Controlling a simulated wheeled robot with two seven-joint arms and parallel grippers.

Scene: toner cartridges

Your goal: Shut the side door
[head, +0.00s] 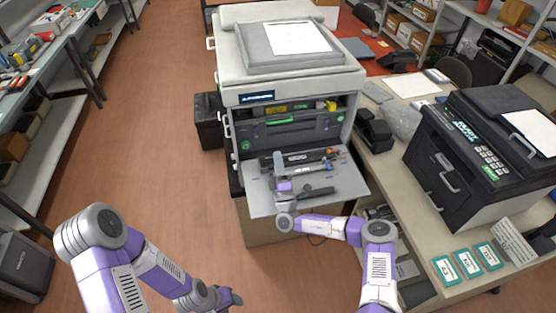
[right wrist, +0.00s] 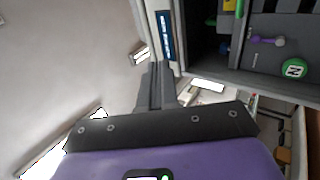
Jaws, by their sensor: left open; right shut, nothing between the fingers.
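The copier (head: 345,83) stands in the middle of the head view with its front bay open. A grey door panel (head: 262,203) is folded down flat below the bay, and I take it for the side door. My right gripper (head: 279,163) is over this panel, close to the bay; whether it touches the panel is unclear. Its shut, empty fingers also show in the right wrist view (right wrist: 158,88), with the open bay (right wrist: 265,55) to their right. My left gripper (head: 232,298) is open and empty, low in the head view, apart from the copier.
Dark cartridge-like parts (head: 318,157) show at the bay's mouth above the panel. A black printer (head: 440,190) and small teal-edged cards (head: 467,264) are on the table (head: 408,225) at right. A dark bin (head: 209,122) stands left of the copier. The floor (head: 150,130) at left is clear.

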